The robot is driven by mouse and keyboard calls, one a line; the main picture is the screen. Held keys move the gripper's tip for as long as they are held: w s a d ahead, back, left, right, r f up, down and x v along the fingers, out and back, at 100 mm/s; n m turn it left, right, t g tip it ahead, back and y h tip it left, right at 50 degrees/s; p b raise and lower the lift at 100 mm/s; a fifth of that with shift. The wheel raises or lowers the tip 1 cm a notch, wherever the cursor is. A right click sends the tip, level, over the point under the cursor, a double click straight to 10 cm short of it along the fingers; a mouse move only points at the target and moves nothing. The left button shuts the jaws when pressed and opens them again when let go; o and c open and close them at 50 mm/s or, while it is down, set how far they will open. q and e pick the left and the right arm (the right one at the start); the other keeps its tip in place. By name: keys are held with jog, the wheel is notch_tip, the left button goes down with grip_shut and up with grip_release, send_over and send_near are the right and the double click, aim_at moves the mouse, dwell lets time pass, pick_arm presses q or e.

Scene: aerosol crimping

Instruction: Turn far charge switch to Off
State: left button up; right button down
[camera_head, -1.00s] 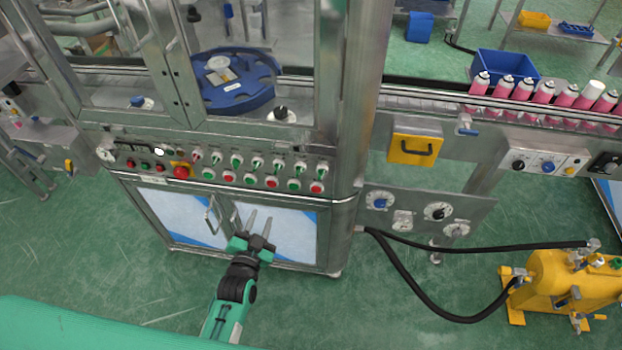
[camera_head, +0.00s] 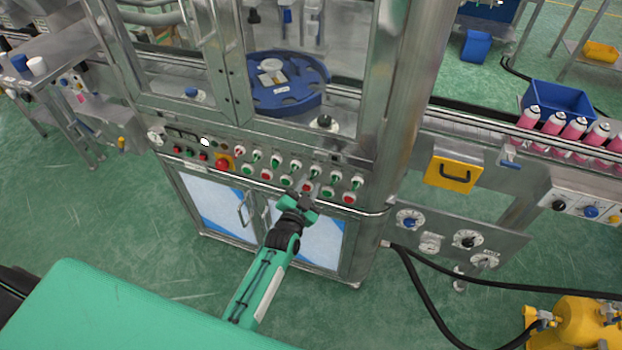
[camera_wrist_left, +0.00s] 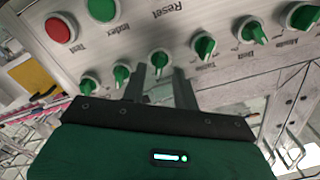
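The control panel (camera_head: 238,162) on the machine front carries a row of green turn switches above a row of red and green buttons. The left wrist view shows the switches upside down, with labels such as Reset and Index; I cannot read a far charge label. My left gripper (camera_wrist_left: 158,74) is open there, its two fingers apart, pointing at one green switch (camera_wrist_left: 160,59). The fingertips are close to it; contact cannot be told. In the head view the left gripper (camera_head: 309,188) is at the panel's right half and covers part of the lower row. My right gripper is out of view.
Other green switches (camera_wrist_left: 204,46) stand close on both sides of the fingers. A cabinet with doors (camera_head: 218,205) lies below the panel. Green floor (camera_head: 140,240) is open at left.

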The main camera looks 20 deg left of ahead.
pick_arm(q)
jog(key=shift+w, duration=1.15)
grip_shut()
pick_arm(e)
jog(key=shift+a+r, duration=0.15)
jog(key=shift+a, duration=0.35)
